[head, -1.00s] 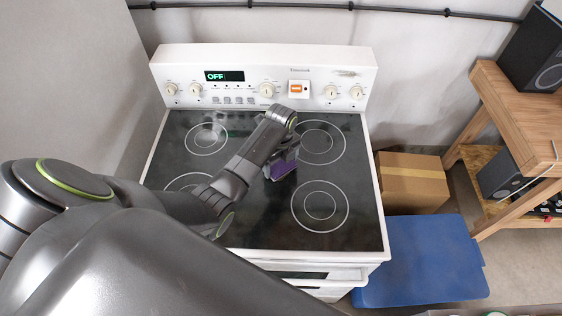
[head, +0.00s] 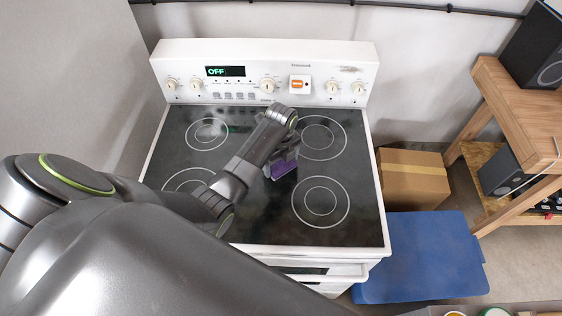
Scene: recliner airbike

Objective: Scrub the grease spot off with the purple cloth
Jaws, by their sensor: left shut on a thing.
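The purple cloth (head: 284,168) is at the middle of the black glass cooktop (head: 345,229), between the ring-marked burners. My left gripper (head: 281,160) is shut on the cloth, at or just above the glass; I cannot tell if it touches. My arm and wrist hide part of the cooktop's middle and left. A dark smudge (head: 351,69) shows on the white back panel, at its upper right. A grease spot on the glass cannot be made out clearly. My right gripper is not in view.
The stove's white back panel (head: 215,57) carries knobs and a display reading OFF. A cardboard box (head: 412,181) and a blue lidded bin (head: 421,258) stand to the right of the stove. A wooden shelf (head: 520,103) with speakers is farther right.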

